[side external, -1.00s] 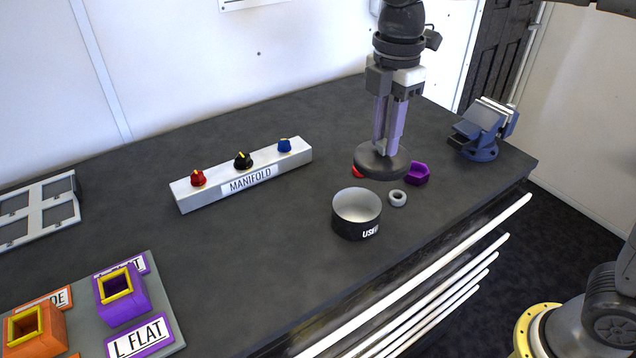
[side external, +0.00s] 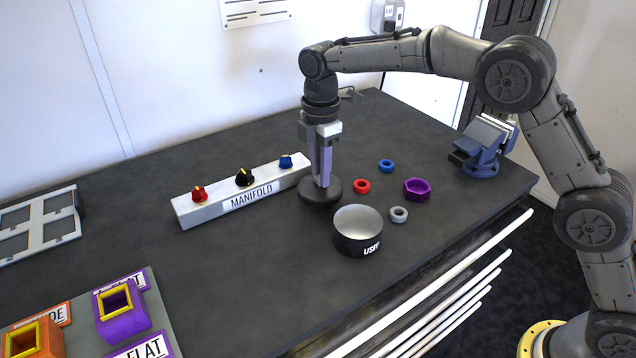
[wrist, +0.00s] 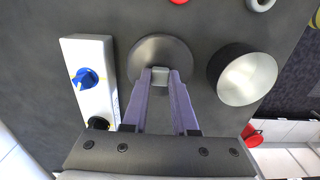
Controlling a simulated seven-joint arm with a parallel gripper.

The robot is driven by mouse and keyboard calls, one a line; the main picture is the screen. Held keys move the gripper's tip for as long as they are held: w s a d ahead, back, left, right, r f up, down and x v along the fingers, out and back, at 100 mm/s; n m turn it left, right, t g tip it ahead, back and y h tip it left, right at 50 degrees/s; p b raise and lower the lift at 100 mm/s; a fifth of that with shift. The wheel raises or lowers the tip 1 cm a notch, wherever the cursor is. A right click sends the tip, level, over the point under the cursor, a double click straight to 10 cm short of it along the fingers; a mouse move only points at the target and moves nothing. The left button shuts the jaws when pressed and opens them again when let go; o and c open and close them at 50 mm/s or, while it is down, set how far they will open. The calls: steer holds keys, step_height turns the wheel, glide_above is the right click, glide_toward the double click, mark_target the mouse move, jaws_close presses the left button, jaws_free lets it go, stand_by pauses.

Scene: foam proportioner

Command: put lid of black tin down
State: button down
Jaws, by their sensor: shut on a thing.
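The round dark lid (side external: 312,193) is low over the bench, between the manifold and the tin; I cannot tell for sure whether it touches the surface. The lid also shows there as a dark disc (wrist: 158,48). The black tin (side external: 358,238) stands upright and open to the right of the lid, with white lettering on its side. Its pale inside looks empty in the wrist view (wrist: 246,80).
The white manifold (side external: 240,192) with three knobs stands close left of the lid. A red ring (side external: 362,187), a blue ring (side external: 387,166), a grey ring (side external: 399,215) and a purple hexagonal piece (side external: 417,189) lie right. A blue vise (side external: 482,150) stands at the back right.

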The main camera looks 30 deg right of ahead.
mark_target(318, 174)
steer(key=shift+w+a+f, duration=0.1)
steer(key=shift+w+f, duration=0.3)
steer(key=shift+f, duration=0.1)
steer(key=shift+s+f, duration=0.1)
steer(key=shift+f, duration=1.3)
steer(key=shift+f, duration=0.15)
steer(key=c, duration=0.7)
jaws_free()
step_height(318, 174, up, 12)
steer(key=shift+f, duration=0.15)
steer(key=shift+r, duration=0.35)
